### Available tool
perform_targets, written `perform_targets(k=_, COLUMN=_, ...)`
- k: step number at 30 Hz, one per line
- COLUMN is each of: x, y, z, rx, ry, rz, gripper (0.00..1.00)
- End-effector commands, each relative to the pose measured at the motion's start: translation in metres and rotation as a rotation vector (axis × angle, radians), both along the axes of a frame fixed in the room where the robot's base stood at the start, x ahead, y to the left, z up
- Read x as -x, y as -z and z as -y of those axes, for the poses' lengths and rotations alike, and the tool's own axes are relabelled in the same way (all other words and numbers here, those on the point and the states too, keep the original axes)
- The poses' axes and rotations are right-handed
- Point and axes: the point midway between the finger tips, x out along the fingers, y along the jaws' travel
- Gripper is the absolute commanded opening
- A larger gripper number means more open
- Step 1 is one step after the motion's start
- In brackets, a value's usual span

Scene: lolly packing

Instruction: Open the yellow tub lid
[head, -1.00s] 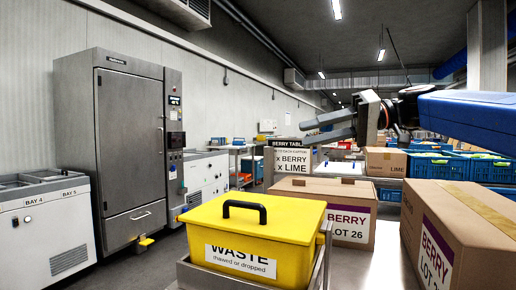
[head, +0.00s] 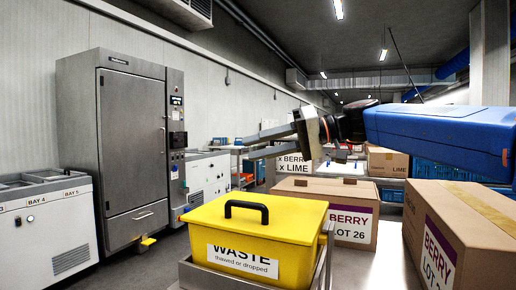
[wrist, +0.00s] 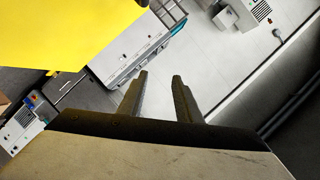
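The yellow tub (head: 252,240) sits in a grey metal holder at the bottom centre of the head view, with a WASTE label on its front. Its flat yellow lid (head: 285,218) is closed, with a black arched handle (head: 246,207) on top. My gripper (head: 248,146) is above and beyond the lid, pointing left, touching nothing. In the wrist view my gripper's two fingers (wrist: 160,80) stand apart with nothing between them. A yellow surface (wrist: 60,30) of the tub or lid fills the upper left there; the handle does not show.
Cardboard BERRY boxes stand right of the tub, one behind (head: 345,190) and one nearer (head: 455,225). A tall steel cabinet (head: 130,150) and white bay units (head: 45,225) stand at the left. The air above the lid is free.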

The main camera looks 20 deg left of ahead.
Motion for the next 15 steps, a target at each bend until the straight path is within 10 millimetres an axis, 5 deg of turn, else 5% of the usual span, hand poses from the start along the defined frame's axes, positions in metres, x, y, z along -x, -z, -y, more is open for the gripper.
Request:
perform_targets(k=9, x=0.0006, y=0.0008, z=-0.0023, rx=0.0, ry=0.0, rz=0.0, gripper=0.31)
perform_targets(k=13, x=0.0005, y=0.0007, z=-0.0022, rx=0.0, ry=0.0, rz=0.0, gripper=0.02)
perform_targets(k=15, x=0.0005, y=0.0007, z=-0.0022, rx=0.0, ry=0.0, rz=0.0, gripper=0.0)
